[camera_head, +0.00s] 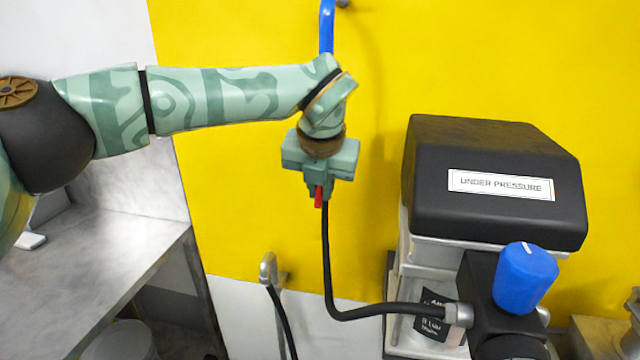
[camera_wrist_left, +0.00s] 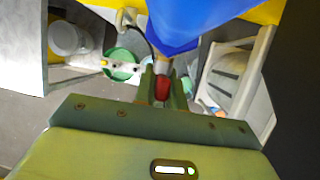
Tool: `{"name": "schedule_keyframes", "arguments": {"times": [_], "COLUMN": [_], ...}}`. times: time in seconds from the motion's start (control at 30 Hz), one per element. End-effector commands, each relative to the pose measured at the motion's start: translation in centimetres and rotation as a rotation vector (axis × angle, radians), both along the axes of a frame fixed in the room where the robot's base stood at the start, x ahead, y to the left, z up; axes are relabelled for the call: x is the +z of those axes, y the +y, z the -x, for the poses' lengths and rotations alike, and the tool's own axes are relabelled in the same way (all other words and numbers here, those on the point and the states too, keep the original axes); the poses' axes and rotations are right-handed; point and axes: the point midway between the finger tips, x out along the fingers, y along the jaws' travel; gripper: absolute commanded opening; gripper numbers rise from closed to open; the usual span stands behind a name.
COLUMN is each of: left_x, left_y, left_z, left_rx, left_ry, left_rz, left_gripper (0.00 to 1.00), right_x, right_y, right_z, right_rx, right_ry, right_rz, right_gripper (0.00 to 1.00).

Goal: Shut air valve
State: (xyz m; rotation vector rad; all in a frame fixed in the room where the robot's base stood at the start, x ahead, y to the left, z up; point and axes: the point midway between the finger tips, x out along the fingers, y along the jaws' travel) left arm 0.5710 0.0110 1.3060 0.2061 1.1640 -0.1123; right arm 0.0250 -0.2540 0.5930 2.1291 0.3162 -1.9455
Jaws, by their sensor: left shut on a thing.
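The air valve's red handle (camera_head: 319,197) shows at the tip of my left gripper (camera_head: 318,188), in line with a black hose (camera_head: 326,255) that hangs below it. The left wrist view shows the red handle (camera_wrist_left: 162,88) between the two fingers (camera_wrist_left: 162,82), and the gripper is shut on it. The arm and gripper hide most of the valve body in the head view. A blue pipe (camera_head: 327,25) comes down the yellow wall above the gripper. My right gripper is not in view.
A black-topped machine labelled "UNDER PRESSURE" (camera_head: 495,180) stands to the right, with a blue knob (camera_head: 525,278) in front. The hose bends right to a metal fitting (camera_head: 459,314) there. A metal bench (camera_head: 100,255) lies to the left. A hooked pipe (camera_head: 268,268) is low on the wall.

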Motion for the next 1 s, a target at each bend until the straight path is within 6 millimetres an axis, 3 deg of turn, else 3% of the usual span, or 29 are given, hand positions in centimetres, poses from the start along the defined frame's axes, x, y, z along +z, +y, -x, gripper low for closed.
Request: {"name": "schedule_keyframes", "arguments": {"times": [0.5, 1.0], "left_x": [0.3, 0.1], "left_y": [-0.4, -0.4], "left_z": [0.0, 0.0], "left_rx": [-0.001, -0.001], "left_ry": [-0.075, -0.115], "left_rz": [-0.353, -0.546], "left_gripper": [0.00, 0.00], "right_x": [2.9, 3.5], "right_y": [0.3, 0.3], "right_z": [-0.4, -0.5], "right_rx": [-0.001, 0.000], "right_ry": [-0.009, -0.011], "right_rz": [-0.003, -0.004], "right_gripper": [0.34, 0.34]}}
